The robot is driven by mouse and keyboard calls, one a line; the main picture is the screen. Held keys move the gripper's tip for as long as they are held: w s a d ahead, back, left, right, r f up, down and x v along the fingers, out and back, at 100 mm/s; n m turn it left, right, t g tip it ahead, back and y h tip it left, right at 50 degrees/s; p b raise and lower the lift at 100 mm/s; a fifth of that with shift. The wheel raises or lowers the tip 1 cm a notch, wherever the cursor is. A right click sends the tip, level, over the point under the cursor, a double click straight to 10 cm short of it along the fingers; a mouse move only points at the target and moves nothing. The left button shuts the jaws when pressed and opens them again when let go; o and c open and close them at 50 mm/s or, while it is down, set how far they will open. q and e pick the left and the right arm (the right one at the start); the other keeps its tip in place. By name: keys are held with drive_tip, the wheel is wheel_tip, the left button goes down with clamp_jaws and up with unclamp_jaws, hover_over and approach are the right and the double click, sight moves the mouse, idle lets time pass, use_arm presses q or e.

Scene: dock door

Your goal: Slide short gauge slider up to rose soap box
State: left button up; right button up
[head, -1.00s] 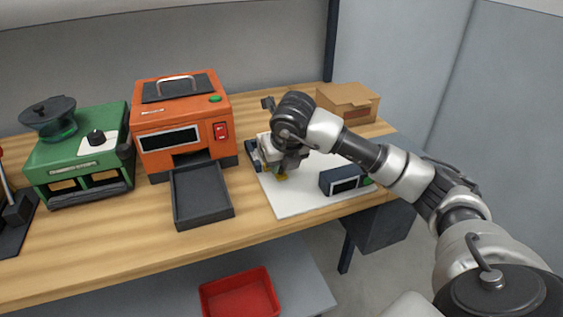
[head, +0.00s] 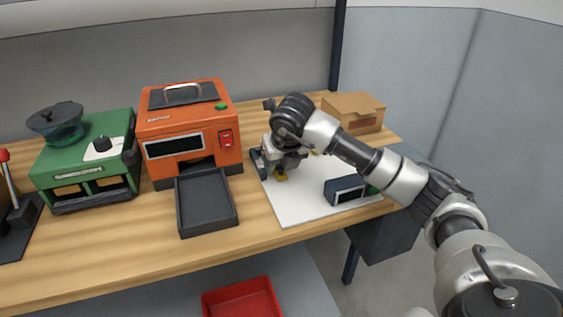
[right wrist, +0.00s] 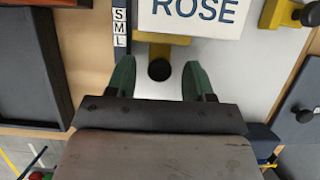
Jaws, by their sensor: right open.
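In the right wrist view, a yellow slider (right wrist: 146,38) with a round black knob (right wrist: 160,69) lies on the white board. The knob is between the tips of my open right gripper (right wrist: 160,78), with space on both sides. The white soap box (right wrist: 195,14) marked ROSE is just above the slider's yellow bar; I cannot tell whether they touch. A second yellow slider (right wrist: 282,14) with a black knob is at the right; no label shows which one is short. In the head view my right gripper (head: 281,172) is over the board's left part and hides the box. My left gripper is out of view.
A dark strip (right wrist: 121,28) marked S, M, L runs left of the box. A dark blue device (head: 346,190) stands on the white board (head: 300,208). The orange machine (head: 188,130) with its dark tray (head: 206,205) is to the left. A cardboard box (head: 355,110) is behind.

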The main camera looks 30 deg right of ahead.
drive_tip(key=d+v, duration=0.1)
drive_tip(key=v, duration=0.9)
drive_tip(key=shift+a+r, duration=0.4)
drive_tip(key=shift+a, duration=0.05)
drive_tip(key=shift+s+f, duration=0.1)
drive_tip(key=shift+s, duration=0.1)
